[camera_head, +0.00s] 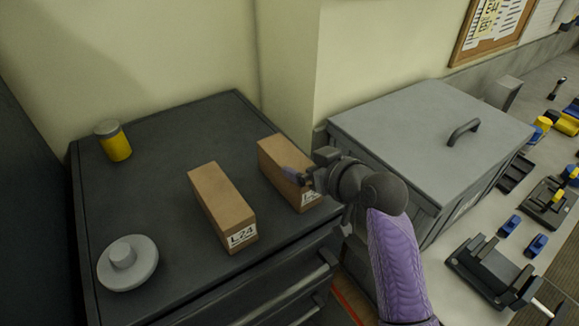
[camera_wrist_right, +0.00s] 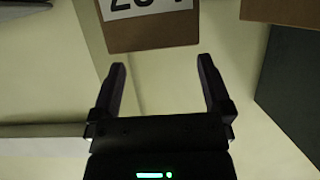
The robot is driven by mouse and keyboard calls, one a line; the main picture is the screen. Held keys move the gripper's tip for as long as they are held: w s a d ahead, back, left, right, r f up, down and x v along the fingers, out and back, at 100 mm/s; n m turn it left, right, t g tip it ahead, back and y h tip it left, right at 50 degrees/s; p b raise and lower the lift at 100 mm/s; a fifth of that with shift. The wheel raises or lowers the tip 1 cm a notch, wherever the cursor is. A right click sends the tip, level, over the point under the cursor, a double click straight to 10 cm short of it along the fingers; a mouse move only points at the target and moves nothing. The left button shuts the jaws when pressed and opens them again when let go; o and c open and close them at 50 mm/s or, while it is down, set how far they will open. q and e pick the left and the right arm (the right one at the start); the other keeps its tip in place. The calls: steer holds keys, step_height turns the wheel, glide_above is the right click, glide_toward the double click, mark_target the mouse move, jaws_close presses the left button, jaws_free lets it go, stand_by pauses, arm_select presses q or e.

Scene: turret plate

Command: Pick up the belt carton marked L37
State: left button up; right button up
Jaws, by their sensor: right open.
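Two brown cartons stand on a dark cabinet top. The nearer one, marked L24 (camera_head: 222,205), is in the middle of the head view. The other carton (camera_head: 278,155) is to its right and farther back; my gripper hides part of its label, so I cannot read it there. My right gripper (camera_head: 296,176) is open at this carton's right side. In the right wrist view, a carton (camera_wrist_right: 155,42) with a cropped, unreadable label lies just beyond the open, empty fingertips (camera_wrist_right: 161,66). My left gripper is not in view.
A yellow jar with a grey lid (camera_head: 114,141) and a grey round flanged part (camera_head: 127,262) stand on the cabinet (camera_head: 150,180). A large grey lidded box (camera_head: 420,120) stands close right of my gripper. Another brown carton edge (camera_wrist_right: 285,10) shows in the wrist view.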

mark_target(291, 158)
steer(key=x, duration=0.5)
steer(key=shift+w+f, duration=0.1)
steer(key=shift+f, duration=0.2)
steer(key=shift+c, duration=0.4)
steer(key=c, duration=1.2)
